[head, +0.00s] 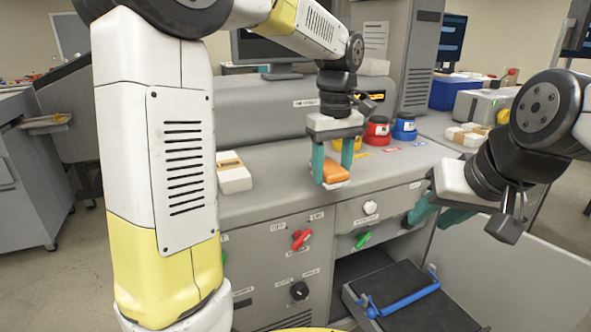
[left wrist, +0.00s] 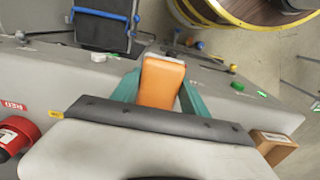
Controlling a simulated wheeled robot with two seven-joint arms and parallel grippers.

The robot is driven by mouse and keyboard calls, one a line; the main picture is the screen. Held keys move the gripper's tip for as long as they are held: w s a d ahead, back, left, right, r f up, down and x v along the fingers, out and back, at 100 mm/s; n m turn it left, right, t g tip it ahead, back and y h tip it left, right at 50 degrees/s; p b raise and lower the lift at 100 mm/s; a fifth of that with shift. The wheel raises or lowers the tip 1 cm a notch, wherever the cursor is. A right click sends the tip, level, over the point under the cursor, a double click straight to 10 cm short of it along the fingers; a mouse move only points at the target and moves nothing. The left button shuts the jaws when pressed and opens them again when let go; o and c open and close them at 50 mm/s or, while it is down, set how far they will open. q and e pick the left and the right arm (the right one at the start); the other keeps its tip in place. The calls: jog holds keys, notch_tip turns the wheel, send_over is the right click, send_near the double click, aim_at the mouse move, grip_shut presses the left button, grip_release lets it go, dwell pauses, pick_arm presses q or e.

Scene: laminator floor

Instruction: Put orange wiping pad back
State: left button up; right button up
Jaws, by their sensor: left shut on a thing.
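The orange wiping pad (head: 335,172) is between the teal fingers of my left gripper (head: 332,168), at the front part of the grey counter (head: 270,200). In the left wrist view, the pad (left wrist: 161,82) sits between both fingers, with a pale layer at its far end. The left gripper is shut on it and points down. I cannot tell whether the pad touches the counter. My right gripper (head: 440,212) is at the right, in front of the counter's right end. Its teal fingers look apart with nothing between them.
Red (head: 377,131) and blue (head: 404,127) jars stand behind the gripper. Red (head: 301,239) and green (head: 362,240) knobs stick out from the cabinet front. A black tray with a blue handle (head: 408,300) protrudes below.

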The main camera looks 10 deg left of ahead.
pick_arm(q)
send_over(283, 180)
jog(key=shift+d+f, duration=0.1)
jog(key=shift+f, duration=2.4)
jog(key=o, duration=1.3)
jog(key=shift+f, duration=0.1)
